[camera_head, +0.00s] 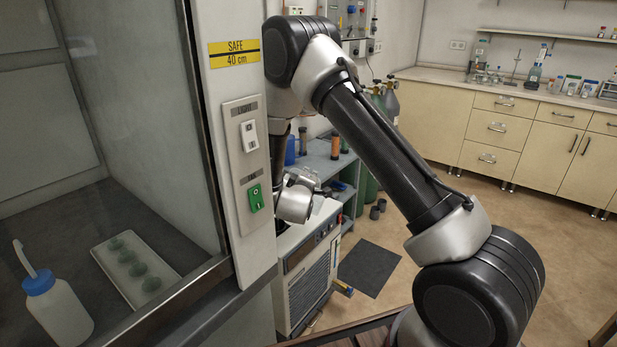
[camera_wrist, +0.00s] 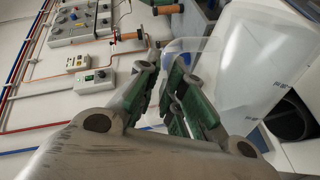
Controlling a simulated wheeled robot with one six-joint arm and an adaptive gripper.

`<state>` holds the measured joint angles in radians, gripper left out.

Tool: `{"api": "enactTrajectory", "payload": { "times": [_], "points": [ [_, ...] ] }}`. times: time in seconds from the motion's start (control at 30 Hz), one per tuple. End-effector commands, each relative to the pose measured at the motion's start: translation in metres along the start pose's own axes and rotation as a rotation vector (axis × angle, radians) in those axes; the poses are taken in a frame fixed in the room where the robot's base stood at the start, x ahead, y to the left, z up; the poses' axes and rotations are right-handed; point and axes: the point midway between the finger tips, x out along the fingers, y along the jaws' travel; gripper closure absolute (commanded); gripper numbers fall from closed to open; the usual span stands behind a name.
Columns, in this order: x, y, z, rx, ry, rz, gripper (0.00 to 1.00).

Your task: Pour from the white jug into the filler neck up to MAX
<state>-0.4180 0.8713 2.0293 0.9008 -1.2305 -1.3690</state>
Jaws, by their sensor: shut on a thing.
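The white jug (camera_wrist: 232,70) shows in the wrist view as a pale, translucent shape beyond and to the right of my fingers. My gripper (camera_wrist: 166,84) has green-padded fingers shut on it, seemingly at its handle. A dark round opening (camera_wrist: 288,118) lies at the right edge, in or against a pale surface; I cannot tell if it is the filler neck. The jug's tilt, liquid level and MAX mark cannot be made out.
The fume hood post (camera_head: 222,130) stands close to the left of my arm. A grey shelf (camera_head: 325,160) and gas cylinders (camera_head: 388,100) are behind the cabinet. A blue-capped wash bottle (camera_head: 55,300) stands inside the hood. Open floor (camera_head: 440,200) lies to the right.

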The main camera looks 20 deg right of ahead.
Motion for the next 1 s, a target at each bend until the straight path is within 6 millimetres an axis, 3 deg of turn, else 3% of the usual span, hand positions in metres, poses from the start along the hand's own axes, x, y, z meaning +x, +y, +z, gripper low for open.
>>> {"api": "enactTrajectory", "payload": {
  "times": [1.0],
  "points": [
    [-0.0006, 0.0038, -0.0073, -0.051, -0.010, 0.001, 1.00]
  ]
}}
